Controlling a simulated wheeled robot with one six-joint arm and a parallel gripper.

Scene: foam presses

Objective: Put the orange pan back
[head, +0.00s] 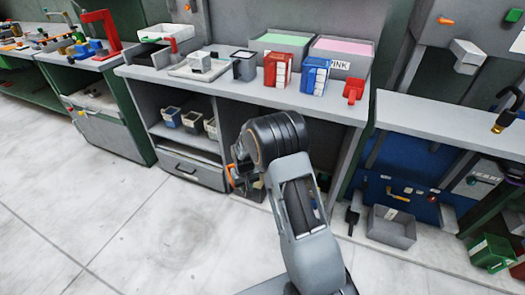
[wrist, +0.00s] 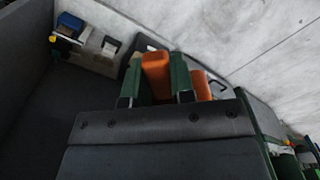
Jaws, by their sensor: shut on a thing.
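My gripper (wrist: 156,84) is shut in the wrist view, with an orange part of the orange pan (wrist: 156,66) between its two green fingers. More orange shows just right of the right finger; the pan's full shape is hidden. In the head view only a small orange bit of the pan (head: 231,175) shows at the left of my wrist, in front of the bench's lower shelf opening. My arm hides most of the gripper there.
The bench top (head: 222,88) holds a red-and-white box (head: 277,71), a blue box (head: 314,75), a red cup (head: 353,90) and bins with green and pink contents. Small bins (head: 191,122) stand on the shelf below. A grey tray (head: 391,227) lies at right. The left floor is clear.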

